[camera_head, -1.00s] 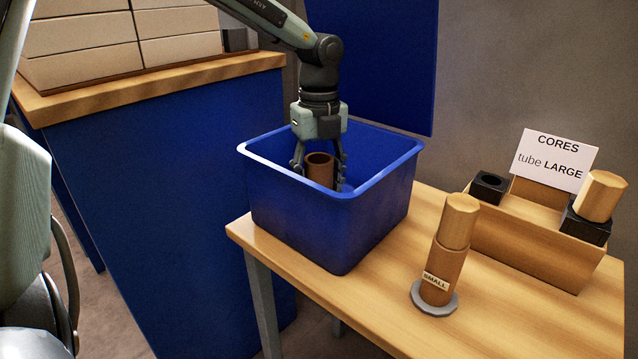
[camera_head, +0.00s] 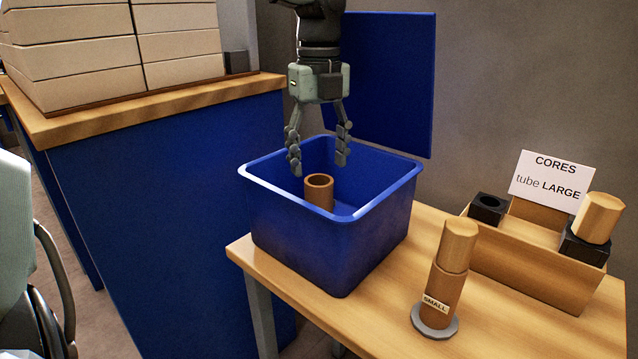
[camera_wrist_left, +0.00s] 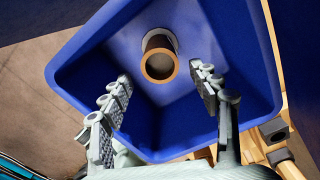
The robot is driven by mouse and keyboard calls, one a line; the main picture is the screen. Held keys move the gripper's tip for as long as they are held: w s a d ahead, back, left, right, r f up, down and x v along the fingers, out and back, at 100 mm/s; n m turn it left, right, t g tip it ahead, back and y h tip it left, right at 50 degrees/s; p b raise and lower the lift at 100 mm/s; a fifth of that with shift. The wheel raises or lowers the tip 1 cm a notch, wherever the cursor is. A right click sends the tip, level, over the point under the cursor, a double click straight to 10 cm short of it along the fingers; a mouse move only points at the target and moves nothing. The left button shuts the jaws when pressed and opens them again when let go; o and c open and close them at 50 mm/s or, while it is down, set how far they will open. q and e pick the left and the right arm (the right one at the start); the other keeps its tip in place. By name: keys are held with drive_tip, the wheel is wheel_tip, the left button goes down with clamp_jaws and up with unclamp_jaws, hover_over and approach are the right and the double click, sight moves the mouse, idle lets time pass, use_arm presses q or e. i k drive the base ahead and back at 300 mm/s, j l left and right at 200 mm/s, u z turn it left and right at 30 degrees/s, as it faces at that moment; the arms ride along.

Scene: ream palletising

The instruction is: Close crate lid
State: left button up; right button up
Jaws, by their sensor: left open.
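The open blue crate (camera_head: 325,230) stands on the wooden table. A brown tube (camera_head: 319,190) stands upright inside it, and its open end shows in the left wrist view (camera_wrist_left: 159,64). A flat dark blue panel (camera_head: 390,85) stands upright behind the crate. It may be the lid, but I cannot tell whether it is joined to the crate. My left gripper (camera_head: 319,166) is open and empty, pointing down just above the tube. In the left wrist view its fingers (camera_wrist_left: 161,78) are spread with nothing between them. My right gripper is not in view.
A tube labelled SMALL (camera_head: 447,280) stands on a grey disc right of the crate. A wooden rack (camera_head: 525,245) with a CORES sign (camera_head: 551,180) is further right. Boxes (camera_head: 120,50) are stacked on a blue-sided counter (camera_head: 170,200) at left.

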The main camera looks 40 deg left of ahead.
sight(389, 56)
drive_tip(key=k, duration=1)
